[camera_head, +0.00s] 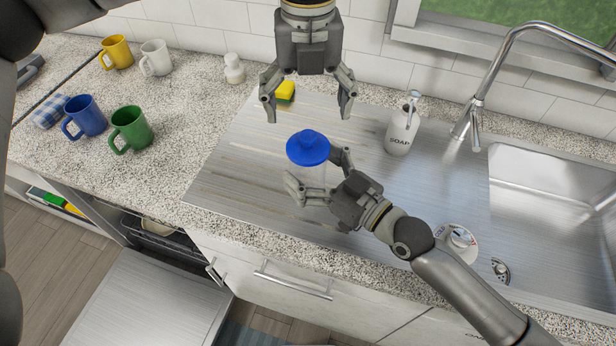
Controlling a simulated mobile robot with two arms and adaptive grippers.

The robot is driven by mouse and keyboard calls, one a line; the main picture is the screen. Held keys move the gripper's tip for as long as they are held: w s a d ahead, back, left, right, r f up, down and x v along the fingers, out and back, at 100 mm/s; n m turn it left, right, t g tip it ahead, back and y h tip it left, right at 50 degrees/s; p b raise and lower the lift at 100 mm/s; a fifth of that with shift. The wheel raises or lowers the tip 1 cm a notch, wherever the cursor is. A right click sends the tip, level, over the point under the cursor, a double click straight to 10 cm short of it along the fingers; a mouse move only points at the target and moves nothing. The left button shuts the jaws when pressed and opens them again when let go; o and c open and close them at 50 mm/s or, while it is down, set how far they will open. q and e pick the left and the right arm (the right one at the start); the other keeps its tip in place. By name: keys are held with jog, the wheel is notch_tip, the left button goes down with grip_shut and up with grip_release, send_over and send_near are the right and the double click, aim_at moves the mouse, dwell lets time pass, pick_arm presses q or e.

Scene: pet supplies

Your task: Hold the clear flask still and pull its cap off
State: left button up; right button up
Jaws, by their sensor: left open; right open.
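The clear flask (309,180) stands upright on the metal drainboard, its transparent body hard to make out. Its blue cap (308,147) sits on top. My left gripper (308,112) points down from above, open and empty, with its fingertips above and behind the cap in the picture. My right gripper (316,172) comes in from the lower right, open, with its fingers spread on either side of the flask below the cap. Whether the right fingers touch the flask cannot be told.
A soap bottle (401,128) stands to the right, before the faucet (477,110) and sink (545,190). A yellow sponge (285,91) lies behind the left gripper. Several mugs, including a green mug (131,129), stand on the left counter. The dishwasher door (150,305) hangs open below.

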jog(key=shift+w+a, duration=0.25)
jog(key=shift+a, duration=0.1)
